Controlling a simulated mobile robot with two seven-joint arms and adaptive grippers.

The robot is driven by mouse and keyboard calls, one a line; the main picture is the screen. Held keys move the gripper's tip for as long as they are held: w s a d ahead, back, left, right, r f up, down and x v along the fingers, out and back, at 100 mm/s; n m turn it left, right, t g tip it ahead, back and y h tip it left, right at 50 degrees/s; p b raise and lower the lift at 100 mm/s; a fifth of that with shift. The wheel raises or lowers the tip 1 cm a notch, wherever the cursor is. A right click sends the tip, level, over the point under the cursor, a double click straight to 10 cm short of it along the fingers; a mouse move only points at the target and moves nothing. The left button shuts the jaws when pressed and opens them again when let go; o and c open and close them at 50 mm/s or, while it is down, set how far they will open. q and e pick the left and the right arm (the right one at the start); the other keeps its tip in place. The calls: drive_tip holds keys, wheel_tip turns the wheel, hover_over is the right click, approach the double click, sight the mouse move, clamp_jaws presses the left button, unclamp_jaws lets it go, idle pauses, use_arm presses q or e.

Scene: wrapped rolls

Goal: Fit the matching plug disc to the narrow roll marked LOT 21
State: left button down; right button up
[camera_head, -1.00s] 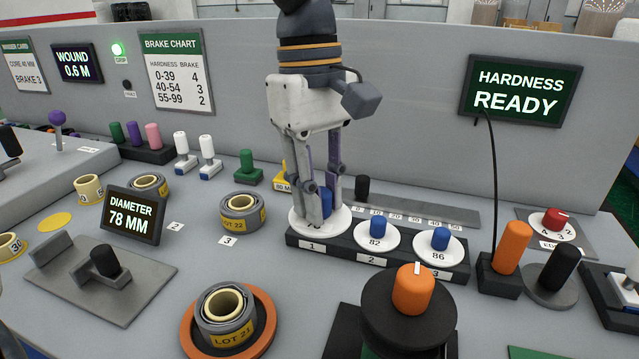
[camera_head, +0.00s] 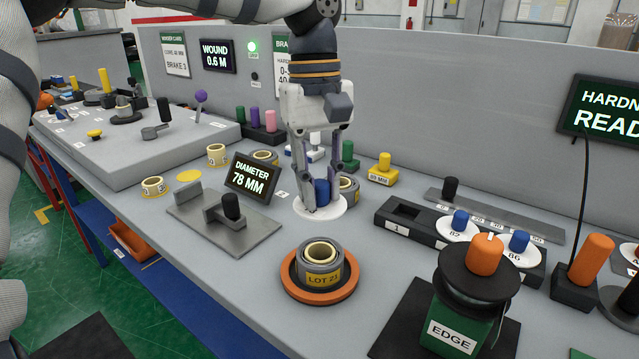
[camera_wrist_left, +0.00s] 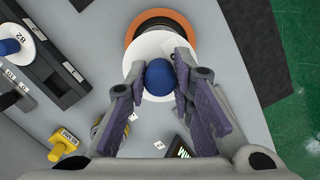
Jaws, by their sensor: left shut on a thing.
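My left gripper (camera_head: 318,200) is shut on the blue knob (camera_head: 322,190) of a white plug disc (camera_head: 335,207) and holds it over the table, behind the LOT 21 roll in the head view. No number on this disc is readable. In the left wrist view the gripper (camera_wrist_left: 165,85) grips the blue knob (camera_wrist_left: 160,76), and the disc (camera_wrist_left: 140,60) partly covers the orange plate (camera_wrist_left: 190,28). The narrow roll marked LOT 21 (camera_head: 322,279) sits on an orange round plate (camera_head: 320,293). Discs marked 82 (camera_head: 452,232) and 86 (camera_head: 513,255) sit in the rack. My right gripper is out of view.
The black rack (camera_head: 420,228) has an empty slot 1. The diameter display (camera_head: 252,178) reads 78 MM beside a grey gauge (camera_head: 225,222). A green EDGE block (camera_head: 455,320) with an orange knob stands at front right. Another roll (camera_head: 348,190) is partly hidden behind the gripper.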

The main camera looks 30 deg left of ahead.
sight(318, 179)
use_arm(q)
drive_tip(key=shift+f, duration=2.9)
drive_tip(key=shift+f, duration=1.4)
drive_tip(key=c, duration=1.3)
unclamp_jaws()
drive_tip(key=r, duration=0.8)
drive_tip(key=w+a+r, duration=0.1)
drive_tip(key=r, duration=0.2)
drive_tip(key=shift+r, duration=0.4)
